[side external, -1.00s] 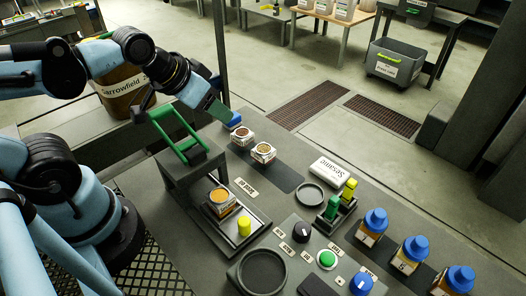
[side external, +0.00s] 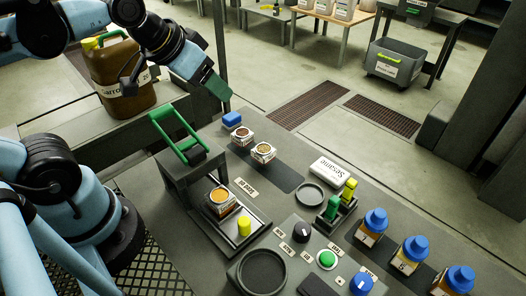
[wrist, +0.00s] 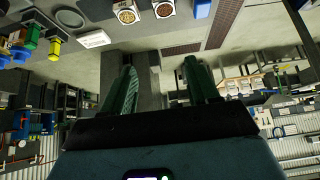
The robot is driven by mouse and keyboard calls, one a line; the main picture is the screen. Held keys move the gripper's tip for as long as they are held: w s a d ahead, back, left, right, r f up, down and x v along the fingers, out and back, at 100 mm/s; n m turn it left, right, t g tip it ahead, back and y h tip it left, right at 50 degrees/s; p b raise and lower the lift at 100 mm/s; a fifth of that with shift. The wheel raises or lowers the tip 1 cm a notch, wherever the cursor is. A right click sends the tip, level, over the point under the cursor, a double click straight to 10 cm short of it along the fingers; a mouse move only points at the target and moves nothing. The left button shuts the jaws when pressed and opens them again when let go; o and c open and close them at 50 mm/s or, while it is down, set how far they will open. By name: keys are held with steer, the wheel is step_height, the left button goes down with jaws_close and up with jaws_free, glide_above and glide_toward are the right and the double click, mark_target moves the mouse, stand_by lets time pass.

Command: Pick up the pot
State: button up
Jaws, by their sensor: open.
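I cannot tell which one the task means. My gripper (wrist: 160,78) is open and empty, its green fingers apart. In the side view my gripper (side external: 218,86) is in the air above and behind the pots.
A blue block (side external: 232,119) lies behind the two pots. A yellow knob (side external: 244,226) stands by the plate. A white Sesame box (side external: 331,171), green and yellow levers and several blue-capped bottles are to the right. A brown jerrycan (side external: 122,75) stands behind the frame.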

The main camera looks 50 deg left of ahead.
steer(key=s+d+g, duration=0.3)
steer(key=d, duration=0.3)
steer(key=g, duration=0.4)
glide_above(217, 196)
step_height(217, 196, down, 3)
steer(key=shift+f, duration=6.55)
steer(key=shift+c, duration=0.2)
steer(key=c, duration=0.9)
steer(key=shift+r, duration=0.15)
